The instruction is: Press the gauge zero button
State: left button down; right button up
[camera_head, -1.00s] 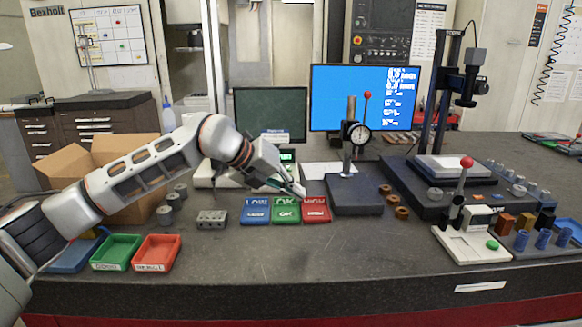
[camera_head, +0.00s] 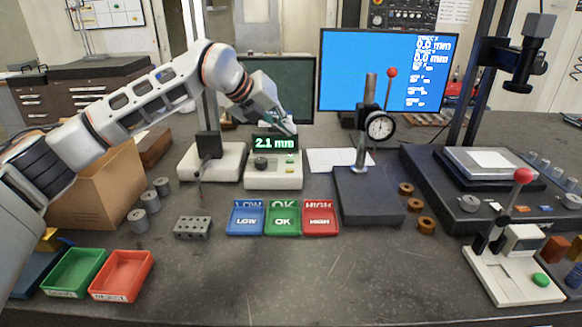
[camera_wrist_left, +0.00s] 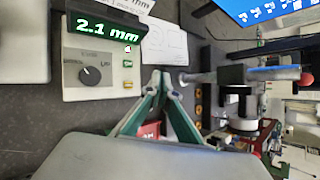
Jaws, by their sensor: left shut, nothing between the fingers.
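The gauge unit (camera_head: 273,182) is a pale box with a dark knob, small buttons and a tilted black display (camera_head: 275,143) reading 2.1 mm in green. The left wrist view shows its panel (camera_wrist_left: 98,80) at the left, with a knob, a green button (camera_wrist_left: 127,63) and a second small button (camera_wrist_left: 127,85) below it. Which one is the zero button I cannot read. My left gripper (camera_head: 290,129) is shut and empty, at the display's upper right in the head view. In the left wrist view its fingertips (camera_wrist_left: 161,77) appear to the right of the buttons.
A dial gauge stand (camera_head: 369,195) with a red-knobbed lever stands to the right. Blue, green and red LOW, OK and HIGH trays (camera_head: 283,233) lie in front. A white-based stand (camera_head: 212,164) is left of the unit. A blue monitor (camera_head: 375,70) stands behind.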

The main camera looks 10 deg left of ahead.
pick_arm(q)
jog(key=b, duration=0.4)
send_over(287, 171)
notch_tip(287, 171, down, 7)
jog(key=shift+w+r, duration=0.15)
jog(key=shift+r, duration=0.05)
jog(key=shift+f+b, duration=0.45)
jog(key=shift+f, duration=0.65)
